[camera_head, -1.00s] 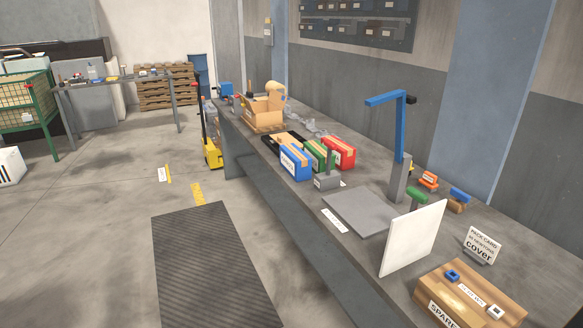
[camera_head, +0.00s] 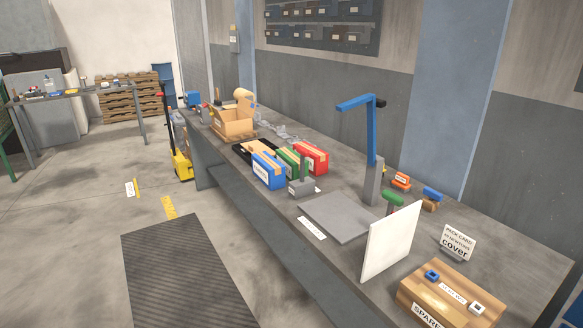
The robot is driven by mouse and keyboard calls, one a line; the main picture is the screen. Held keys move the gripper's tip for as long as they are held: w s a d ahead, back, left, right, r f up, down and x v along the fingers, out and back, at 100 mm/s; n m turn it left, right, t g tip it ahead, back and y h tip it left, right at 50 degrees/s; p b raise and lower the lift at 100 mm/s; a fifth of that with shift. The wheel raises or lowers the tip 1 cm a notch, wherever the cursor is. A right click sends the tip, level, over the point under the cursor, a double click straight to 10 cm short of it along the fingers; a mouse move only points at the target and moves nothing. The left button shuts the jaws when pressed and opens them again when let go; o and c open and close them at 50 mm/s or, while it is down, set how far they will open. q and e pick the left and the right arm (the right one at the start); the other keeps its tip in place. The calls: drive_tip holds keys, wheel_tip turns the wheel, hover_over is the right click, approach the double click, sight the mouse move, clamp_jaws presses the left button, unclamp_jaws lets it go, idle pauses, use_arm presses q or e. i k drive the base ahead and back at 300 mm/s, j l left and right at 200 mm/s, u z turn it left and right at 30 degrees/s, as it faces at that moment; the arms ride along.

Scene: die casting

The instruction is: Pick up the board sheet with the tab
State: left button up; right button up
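A white board sheet (camera_head: 391,242) stands upright on the grey workbench (camera_head: 513,240), near its front edge at the right. A green rounded piece (camera_head: 393,199) shows just above the sheet's upper left corner. I cannot tell whether it is a tab on the sheet or a separate thing behind it. The sheet hides part of the bench behind it. Neither of my grippers is in view.
A grey flat plate (camera_head: 338,216) lies left of the sheet, below a blue angled post (camera_head: 371,130). A wooden SPARE box (camera_head: 420,288) and cover sign (camera_head: 457,242) stand at right. Blue (camera_head: 269,172), green and red boxes stand farther left.

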sight(258, 147)
drive_tip(key=i+j+z, duration=0.15)
drive_tip(key=i, duration=0.45)
drive_tip(key=i+j+z, duration=0.15)
drive_tip(key=i+j, duration=0.3)
drive_tip(key=i, duration=0.15)
drive_tip(key=i+j+z, duration=0.15)
drive_tip(key=i+j, duration=0.25)
drive_tip(key=i, duration=0.15)
